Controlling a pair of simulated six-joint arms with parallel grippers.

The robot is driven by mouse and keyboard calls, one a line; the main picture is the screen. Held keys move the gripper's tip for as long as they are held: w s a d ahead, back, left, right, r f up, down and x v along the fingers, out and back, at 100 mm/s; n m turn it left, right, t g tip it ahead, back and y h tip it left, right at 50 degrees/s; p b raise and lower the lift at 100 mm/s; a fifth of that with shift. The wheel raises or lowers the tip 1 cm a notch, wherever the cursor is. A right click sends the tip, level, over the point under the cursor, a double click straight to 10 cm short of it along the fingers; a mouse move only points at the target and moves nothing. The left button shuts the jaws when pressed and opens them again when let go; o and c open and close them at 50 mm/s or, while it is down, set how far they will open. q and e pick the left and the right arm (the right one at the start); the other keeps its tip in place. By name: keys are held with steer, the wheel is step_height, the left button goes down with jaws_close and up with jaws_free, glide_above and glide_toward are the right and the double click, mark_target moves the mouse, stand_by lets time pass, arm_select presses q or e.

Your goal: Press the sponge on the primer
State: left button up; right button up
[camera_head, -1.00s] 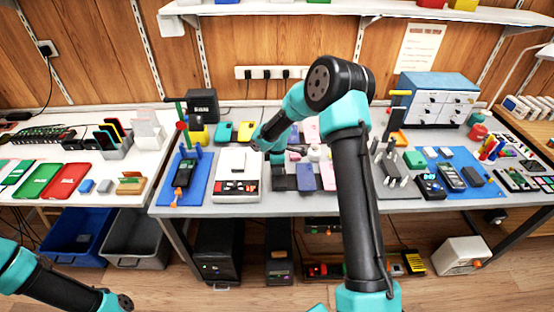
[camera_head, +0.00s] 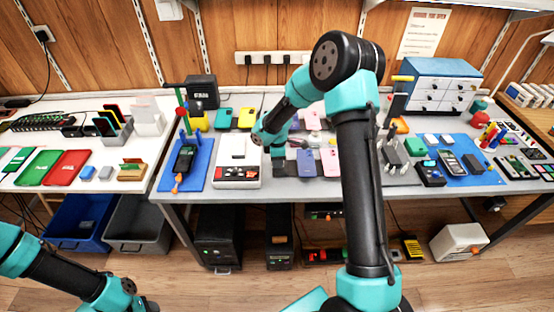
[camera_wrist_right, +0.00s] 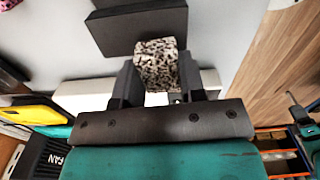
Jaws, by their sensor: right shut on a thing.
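In the right wrist view, the gripper (camera_wrist_right: 157,88) is shut on a speckled black-and-white sponge block (camera_wrist_right: 156,62). A flat dark slab (camera_wrist_right: 138,30) lies just beyond the sponge and overlaps its edge in the picture; I cannot tell whether they touch. I cannot make out which thing is the primer. In the head view the sponge is not clearly visible. My left arm shows at the bottom left, its jaws out of frame.
The white device (camera_head: 236,160) stands left of the right gripper. Dark and purple phone-like slabs (camera_head: 306,163) lie right of it. A blue mat (camera_head: 196,176) with a handheld device lies further left. A blue drawer cabinet (camera_head: 432,88) stands at the back right.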

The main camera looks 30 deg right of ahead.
steer(key=shift+c, duration=0.5)
steer(key=shift+w+a+r+m, duration=0.1)
steer(key=shift+a+r+m, duration=0.2)
steer(key=shift+a+m, duration=0.1)
steer(key=w+a+r+m, duration=0.2)
steer(key=a+r+m, duration=0.85)
steer(key=m, duration=0.25)
steer(key=w+d+f+n, duration=0.1)
steer(key=w+d, duration=0.1)
steer(key=d, duration=0.7)
steer(key=w+d+f, duration=0.2)
steer(key=d, duration=0.6)
steer(key=s+d+f+n, duration=0.1)
steer(key=d, duration=0.7)
steer(key=s+d+f+n, duration=0.1)
steer(key=s+d, duration=0.1)
steer(key=d, duration=0.6)
steer(key=s+d+f+n, duration=0.1)
steer(key=d+f, duration=0.1)
steer(key=d, duration=0.6)
steer(key=shift+s+d+n, duration=0.3)
steer(key=shift+s+n, duration=0.05)
steer(key=shift+n, duration=0.05)
